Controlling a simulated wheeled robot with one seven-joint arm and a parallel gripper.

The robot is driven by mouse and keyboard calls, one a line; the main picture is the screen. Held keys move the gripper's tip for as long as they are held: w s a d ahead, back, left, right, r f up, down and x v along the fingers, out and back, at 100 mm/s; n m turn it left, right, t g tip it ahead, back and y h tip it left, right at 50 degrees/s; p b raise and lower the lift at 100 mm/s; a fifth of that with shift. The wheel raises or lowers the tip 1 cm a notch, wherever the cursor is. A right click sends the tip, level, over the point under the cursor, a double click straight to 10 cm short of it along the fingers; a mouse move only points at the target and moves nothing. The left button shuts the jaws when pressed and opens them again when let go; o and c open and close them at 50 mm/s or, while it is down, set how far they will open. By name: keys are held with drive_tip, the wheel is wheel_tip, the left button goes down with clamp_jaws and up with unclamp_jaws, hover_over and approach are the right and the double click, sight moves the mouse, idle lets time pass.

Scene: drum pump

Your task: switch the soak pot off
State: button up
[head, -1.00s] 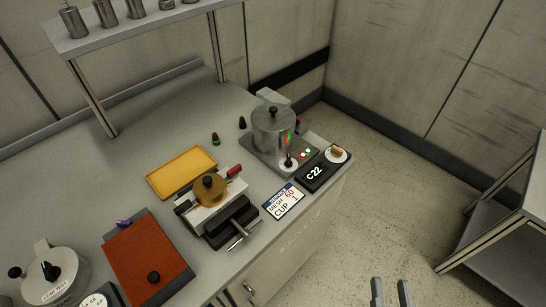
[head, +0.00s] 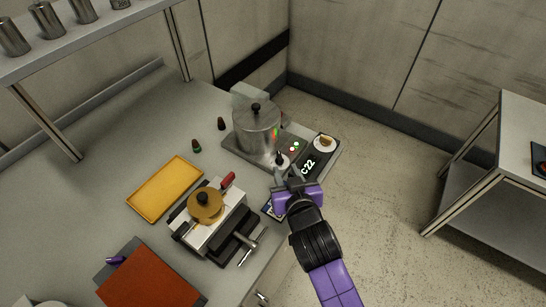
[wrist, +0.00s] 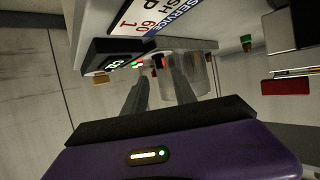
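The soak pot (head: 256,128) is a lidded metal pot on a grey base at the back right of the counter. A black-tipped knob or lever (head: 280,160) stands at the front of its base, beside small red and green lights (head: 293,147). My gripper (head: 287,172) is open, its two fingers apart just in front of the knob; I cannot tell whether they touch it. In the wrist view the fingers (wrist: 160,95) point towards the pot (wrist: 195,72), with nothing seen between them but the lights and pot beyond.
A black C22 display (head: 309,166) and a small dish (head: 325,143) are right of my gripper. A service card (head: 268,209) is partly hidden below it. A clamp-like device (head: 207,215) and yellow tray (head: 165,188) stand left.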

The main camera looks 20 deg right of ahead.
sight(281, 160)
drive_tip(key=x, duration=0.7)
drive_tip(key=shift+w+p, duration=0.15)
drive_tip(key=shift+p, duration=0.15)
clamp_jaws()
